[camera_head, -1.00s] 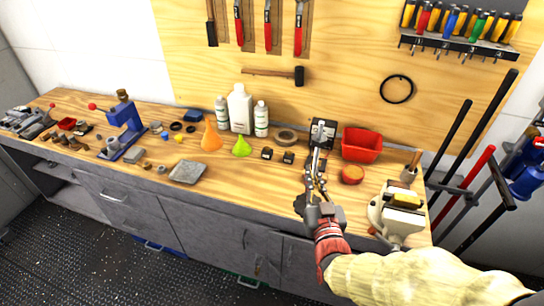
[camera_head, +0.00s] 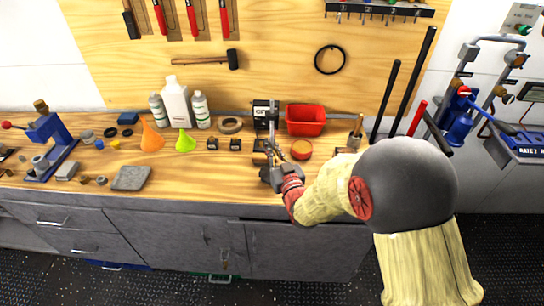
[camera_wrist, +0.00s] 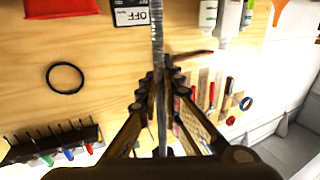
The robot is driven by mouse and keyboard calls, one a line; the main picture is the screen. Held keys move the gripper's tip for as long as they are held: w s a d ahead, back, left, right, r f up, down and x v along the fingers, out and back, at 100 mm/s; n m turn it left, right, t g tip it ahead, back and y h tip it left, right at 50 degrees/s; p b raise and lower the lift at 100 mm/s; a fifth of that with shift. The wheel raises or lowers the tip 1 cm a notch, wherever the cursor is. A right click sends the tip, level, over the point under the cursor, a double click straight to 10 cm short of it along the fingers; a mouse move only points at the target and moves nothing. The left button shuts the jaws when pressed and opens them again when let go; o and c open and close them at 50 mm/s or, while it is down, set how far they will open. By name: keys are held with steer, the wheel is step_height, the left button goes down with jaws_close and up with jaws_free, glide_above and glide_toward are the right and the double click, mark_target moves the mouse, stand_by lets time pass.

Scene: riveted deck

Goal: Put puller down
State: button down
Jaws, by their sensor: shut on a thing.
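The puller shows in the wrist view as a long grey threaded rod (camera_wrist: 158,45) running between my fingers. My gripper (camera_wrist: 160,92) is shut on it. In the head view my gripper (camera_head: 271,152) is over the right part of the wooden bench (camera_head: 215,180), and a narrow grey part of the puller (camera_head: 272,130) rises from it, in front of a small black box with a white label (camera_head: 262,108). The lower part of the puller is hidden by my gripper and wrist. I cannot tell whether the puller touches the bench.
Bare wood lies along the front edge.

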steer(key=shift+w+f+b, duration=0.15)
steer(key=shift+f+b, duration=0.2)
steer(key=shift+f, duration=0.55)
steer(key=shift+w+f+b, duration=0.15)
steer(key=shift+f+b, duration=0.2)
steer(key=shift+f, duration=0.5)
steer(key=shift+f, duration=0.15)
steer(key=c, duration=2)
jaws_free()
steer(key=p+v, duration=0.1)
steer(key=v, duration=1.1)
steer(key=shift+d+p, duration=0.1)
steer(key=shift+p, duration=0.3)
